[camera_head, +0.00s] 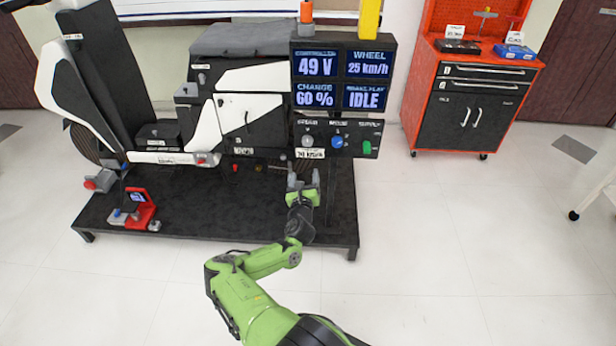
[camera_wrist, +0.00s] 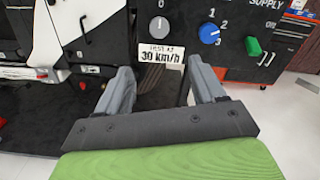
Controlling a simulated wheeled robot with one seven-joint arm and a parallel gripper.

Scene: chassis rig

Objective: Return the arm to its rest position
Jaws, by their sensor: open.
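My green arm (camera_head: 245,295) reaches forward from the bottom of the head view toward the chassis rig. My gripper (camera_head: 299,180) is in front of the rig, just below the control panel (camera_head: 338,138). In the wrist view my gripper (camera_wrist: 157,78) has its two grey fingers spread apart with nothing between them. A label reading "30 km/h" (camera_wrist: 160,55) shows beyond the fingertips. A grey knob (camera_wrist: 158,25), a blue knob (camera_wrist: 209,33) and a green knob (camera_wrist: 254,46) sit on the panel. I cannot tell any contact with the panel.
A black platform (camera_head: 250,215) carries the rig, with a red device (camera_head: 140,212) at its left. Display screens (camera_head: 340,80) read 49 V, 25 km/h, 60 % and IDLE. An orange tool cabinet (camera_head: 470,85) stands at right. The floor at front right is clear.

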